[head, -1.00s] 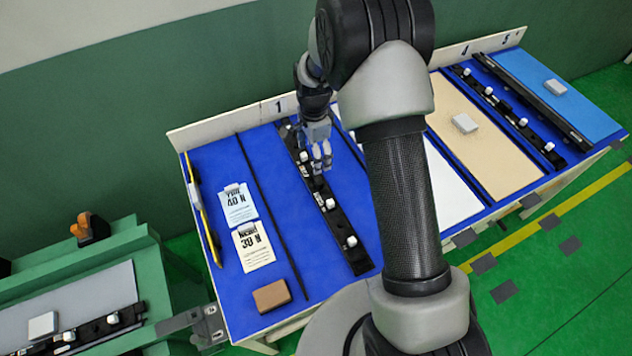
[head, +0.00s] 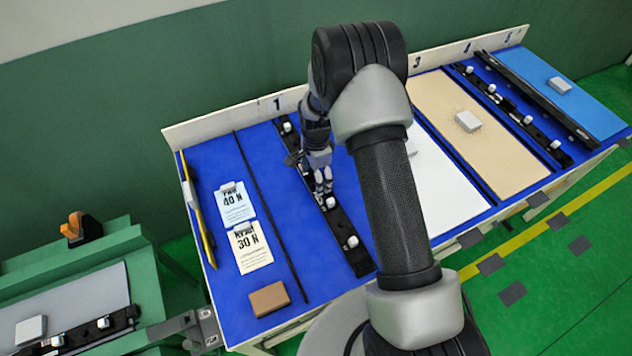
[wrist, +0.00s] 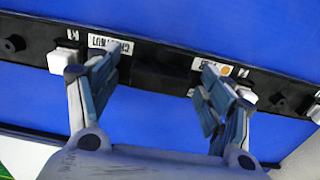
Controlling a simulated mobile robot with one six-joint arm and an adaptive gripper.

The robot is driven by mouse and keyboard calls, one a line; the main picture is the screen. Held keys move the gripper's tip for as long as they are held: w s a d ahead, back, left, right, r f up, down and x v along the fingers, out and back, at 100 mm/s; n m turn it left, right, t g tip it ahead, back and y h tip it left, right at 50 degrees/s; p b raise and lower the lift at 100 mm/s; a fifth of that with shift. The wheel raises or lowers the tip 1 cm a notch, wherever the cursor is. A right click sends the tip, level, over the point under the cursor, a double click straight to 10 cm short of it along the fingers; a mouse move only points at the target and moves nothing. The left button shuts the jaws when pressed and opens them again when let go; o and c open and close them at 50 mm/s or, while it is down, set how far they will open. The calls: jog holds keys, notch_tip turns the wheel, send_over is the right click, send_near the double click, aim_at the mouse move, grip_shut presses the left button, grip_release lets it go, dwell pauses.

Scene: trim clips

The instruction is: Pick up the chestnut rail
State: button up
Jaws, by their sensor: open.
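The chestnut rail (head: 341,222) is a long black strip with several white clips, lying on the blue table near the number 1 mark. In the wrist view the rail (wrist: 165,70) crosses the picture, and its white label (wrist: 110,45) reads CHESTNUT. My gripper (head: 323,190) is over the rail's middle in the head view. In the wrist view my gripper (wrist: 155,85) is open, its two fingers apart over the rail with a bare black stretch between them. I cannot tell whether the fingertips touch it. The arm hides part of the table.
Two printed cards (head: 250,247) and a brown block (head: 269,299) lie left of a thin black strip (head: 272,215). A white panel (head: 440,180), a tan panel (head: 460,130) and another clip rail (head: 510,108) lie to the right. A green bench (head: 150,265) stands at left.

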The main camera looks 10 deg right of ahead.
jog(key=shift+r, duration=0.1)
jog(key=shift+c, duration=0.2)
jog(key=c, duration=1.3)
